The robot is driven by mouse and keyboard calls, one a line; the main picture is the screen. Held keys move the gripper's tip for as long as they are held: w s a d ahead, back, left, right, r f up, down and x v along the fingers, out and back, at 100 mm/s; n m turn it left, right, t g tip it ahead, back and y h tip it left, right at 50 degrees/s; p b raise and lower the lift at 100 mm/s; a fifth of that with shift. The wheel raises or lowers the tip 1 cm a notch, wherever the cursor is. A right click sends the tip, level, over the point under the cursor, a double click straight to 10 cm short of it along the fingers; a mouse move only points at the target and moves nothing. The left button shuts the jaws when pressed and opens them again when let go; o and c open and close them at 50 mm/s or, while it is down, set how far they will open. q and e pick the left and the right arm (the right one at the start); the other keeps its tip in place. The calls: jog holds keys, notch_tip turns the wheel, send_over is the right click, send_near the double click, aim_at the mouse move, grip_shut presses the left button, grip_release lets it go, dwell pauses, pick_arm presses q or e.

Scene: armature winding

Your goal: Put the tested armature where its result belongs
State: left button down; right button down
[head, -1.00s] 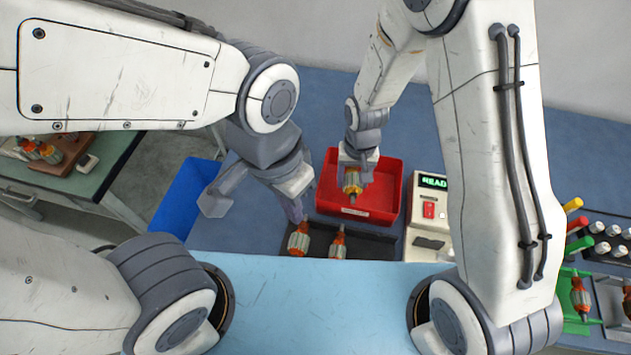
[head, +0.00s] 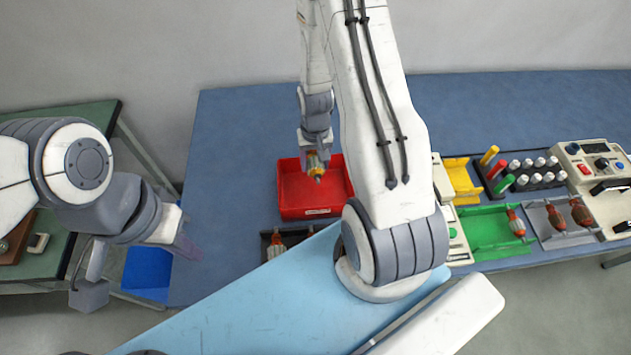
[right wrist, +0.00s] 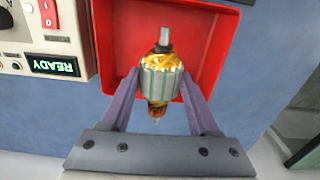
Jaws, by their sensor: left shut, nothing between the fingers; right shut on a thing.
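An armature (right wrist: 161,82) with a grey laminated core and copper windings is held upright between the fingers of my right gripper (right wrist: 163,97) in the right wrist view. In the head view my right gripper (head: 316,157) is shut on this armature (head: 318,172), which hangs over the red bin (head: 301,203). The red bin also shows behind the armature in the right wrist view (right wrist: 218,45), and the part of it I see looks empty. My left gripper (head: 186,247) is shut and empty, off to the left, clear of the bin.
A tester display (right wrist: 56,66) reads READY beside the red bin. A green tray (head: 478,230) and grey tray (head: 543,222) hold armatures at the right. A blue bin (head: 147,272) is at the left.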

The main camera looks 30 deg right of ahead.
jog(key=shift+s+d+r, duration=0.1)
jog(key=shift+s+d, duration=0.2)
jog(key=shift+d, duration=0.5)
notch_tip(320, 180, down, 6)
jog(key=b, duration=0.5)
jog(key=shift+c, duration=0.3)
grip_release()
